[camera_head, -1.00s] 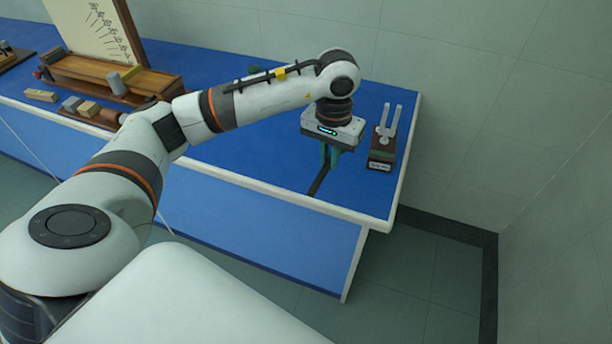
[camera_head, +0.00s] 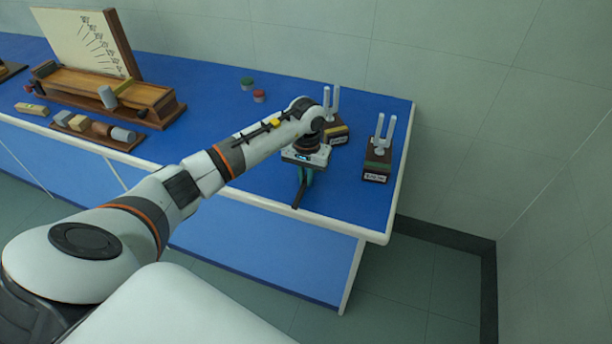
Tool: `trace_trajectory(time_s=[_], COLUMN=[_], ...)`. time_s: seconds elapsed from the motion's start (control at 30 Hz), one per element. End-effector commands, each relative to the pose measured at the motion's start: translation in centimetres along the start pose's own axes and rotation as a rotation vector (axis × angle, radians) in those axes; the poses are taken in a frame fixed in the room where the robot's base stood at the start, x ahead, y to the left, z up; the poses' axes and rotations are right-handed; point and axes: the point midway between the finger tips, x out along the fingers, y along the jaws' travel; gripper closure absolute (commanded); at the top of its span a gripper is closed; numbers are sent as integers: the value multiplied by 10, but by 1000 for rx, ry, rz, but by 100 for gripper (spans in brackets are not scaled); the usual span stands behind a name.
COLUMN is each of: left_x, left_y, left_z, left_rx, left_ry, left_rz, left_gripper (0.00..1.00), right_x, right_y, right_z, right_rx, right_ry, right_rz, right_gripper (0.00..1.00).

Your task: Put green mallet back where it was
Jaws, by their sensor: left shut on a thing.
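My left gripper (camera_head: 303,178) points down at the front right part of the blue bench (camera_head: 225,150). It is shut on the green mallet, whose dark handle (camera_head: 297,196) sticks out below the fingers toward the bench's front edge. The mallet's head is mostly hidden by the gripper. I cannot tell whether the mallet touches the bench. A tuning fork on a green-banded box (camera_head: 377,163) stands to the right of the gripper. A second fork on a yellow-banded box (camera_head: 338,134) stands just behind the gripper, partly hidden. My right gripper is not in view.
A small green-topped pot (camera_head: 247,84) and a red-topped pot (camera_head: 259,97) stand farther back. A wooden instrument with an upright chart (camera_head: 82,42) and a tray of small blocks (camera_head: 125,146) are at the left. The bench's right edge is near the green-banded box.

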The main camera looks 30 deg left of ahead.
Motion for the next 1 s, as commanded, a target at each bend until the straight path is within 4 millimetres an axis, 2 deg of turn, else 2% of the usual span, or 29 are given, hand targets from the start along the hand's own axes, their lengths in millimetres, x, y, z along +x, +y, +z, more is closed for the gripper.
trace_trajectory(time_s=[0.1, 0.43, 0.47, 0.6, 0.87, 1.0], left_x=[9, 14, 13, 12, 11, 5], left_y=[0, 0, 0, 0, 0, 0], left_z=[0, 0, 0, 0, 0, 1], left_rx=[-1, 0, 0, 0, 0, 0], left_ry=[0, -2, -2, -1, -1, -4], left_rz=[-1, 1, 1, 0, 0, -1], left_gripper=[100, 100, 86, 65, 65, 65], right_x=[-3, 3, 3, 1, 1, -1], right_y=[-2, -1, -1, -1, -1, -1], right_z=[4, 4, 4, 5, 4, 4], right_rx=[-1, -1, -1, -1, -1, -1], right_ry=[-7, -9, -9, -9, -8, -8], right_rz=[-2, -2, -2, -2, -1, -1], right_gripper=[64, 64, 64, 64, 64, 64])
